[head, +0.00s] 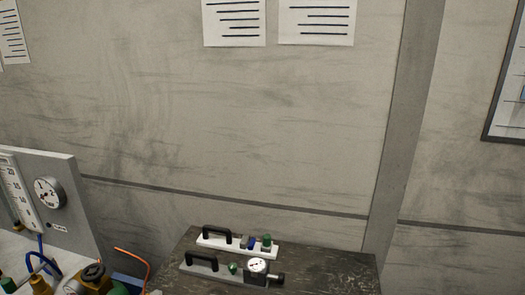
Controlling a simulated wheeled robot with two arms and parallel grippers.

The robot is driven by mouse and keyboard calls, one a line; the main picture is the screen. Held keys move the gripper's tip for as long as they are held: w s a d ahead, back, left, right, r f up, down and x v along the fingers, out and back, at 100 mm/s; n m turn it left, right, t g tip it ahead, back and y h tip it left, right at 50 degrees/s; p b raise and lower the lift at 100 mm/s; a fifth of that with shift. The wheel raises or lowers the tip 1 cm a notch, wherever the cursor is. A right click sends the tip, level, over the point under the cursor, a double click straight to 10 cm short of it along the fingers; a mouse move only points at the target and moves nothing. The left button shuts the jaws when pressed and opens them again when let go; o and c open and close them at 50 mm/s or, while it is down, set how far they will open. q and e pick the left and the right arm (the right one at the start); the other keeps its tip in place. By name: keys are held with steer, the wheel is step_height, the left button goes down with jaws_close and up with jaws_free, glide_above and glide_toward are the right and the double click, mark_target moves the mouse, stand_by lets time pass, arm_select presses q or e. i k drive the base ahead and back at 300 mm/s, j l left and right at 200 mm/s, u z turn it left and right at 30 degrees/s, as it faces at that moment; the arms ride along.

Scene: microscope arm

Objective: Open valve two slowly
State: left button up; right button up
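No label reading valve two can be made out. At the lower left, a brass fitting with a dark round knob (93,272) stands partly cut off by the bottom edge. A second brass piece (38,284) stands left of it. Green parts show beside them, also cut off. A grey panel (75,215) behind them carries a round dial gauge (48,192) and an upright scale (17,195); the small marking below the gauge is too small to read. Neither of my grippers is in view.
A dark worn table (335,272) stands at the bottom centre. On it lie a white plate (217,243) and a grey plate (205,270), each with a black handle and small fittings. Blue tubing (42,263) and an orange wire (135,256) show at lower left. A wall stands behind.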

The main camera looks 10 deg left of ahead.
mark_target(95, 277)
steer(key=k+l+u, duration=0.1)
steer(key=u, duration=0.4)
steer(key=k+u, duration=0.25)
steer(key=u, duration=0.25)
steer(key=k+u, duration=0.2)
steer(key=u, duration=0.3)
steer(key=i+j+u, duration=0.1)
steer(key=i+j, duration=0.15)
steer(key=i, duration=0.3)
steer(key=i+j+u, duration=0.1)
steer(key=i, duration=0.45)
